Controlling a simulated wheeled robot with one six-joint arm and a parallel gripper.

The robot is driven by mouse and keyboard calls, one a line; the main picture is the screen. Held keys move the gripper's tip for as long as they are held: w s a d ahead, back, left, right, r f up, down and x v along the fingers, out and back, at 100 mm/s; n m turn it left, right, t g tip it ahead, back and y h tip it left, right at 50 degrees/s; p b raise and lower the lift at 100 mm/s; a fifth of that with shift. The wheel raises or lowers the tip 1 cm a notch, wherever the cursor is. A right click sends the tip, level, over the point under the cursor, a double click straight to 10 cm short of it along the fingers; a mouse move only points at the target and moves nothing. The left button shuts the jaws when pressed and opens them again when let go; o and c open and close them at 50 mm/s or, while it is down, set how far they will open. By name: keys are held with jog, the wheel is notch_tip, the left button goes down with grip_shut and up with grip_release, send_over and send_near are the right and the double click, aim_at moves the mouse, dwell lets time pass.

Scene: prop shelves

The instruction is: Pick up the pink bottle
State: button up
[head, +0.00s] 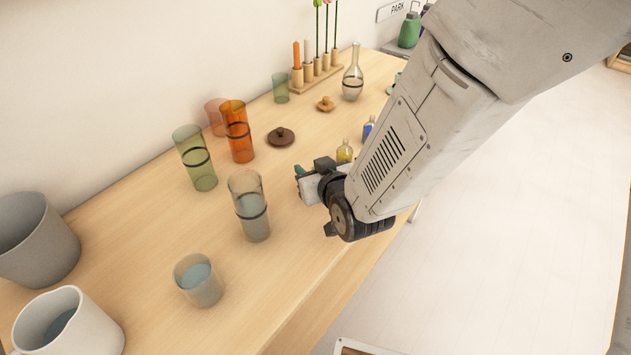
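I cannot make out a pink bottle in the head view; my arm covers part of the table's right side. Small bottles do show there: a yellow one (345,152) just behind my gripper and a blue one (369,129) farther back, beside my arm. My gripper (306,187) is low over the table near its front edge, right of a clear ribbed glass of water. Its fingers are small and partly hidden, so I cannot tell whether they are open or hold anything. A small teal patch (299,170) shows by the fingertips.
Left of my gripper stand the clear glass (250,207), a green glass (196,160), an orange glass (237,133) and a short water glass (198,281). A brown lid (281,137) and a carafe (352,77) are farther back. A white mug (90,335) is front left.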

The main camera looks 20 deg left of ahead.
jog(key=shift+a, duration=0.1)
grip_shut()
jog(key=shift+s, duration=0.1)
jog(key=shift+f, duration=0.1)
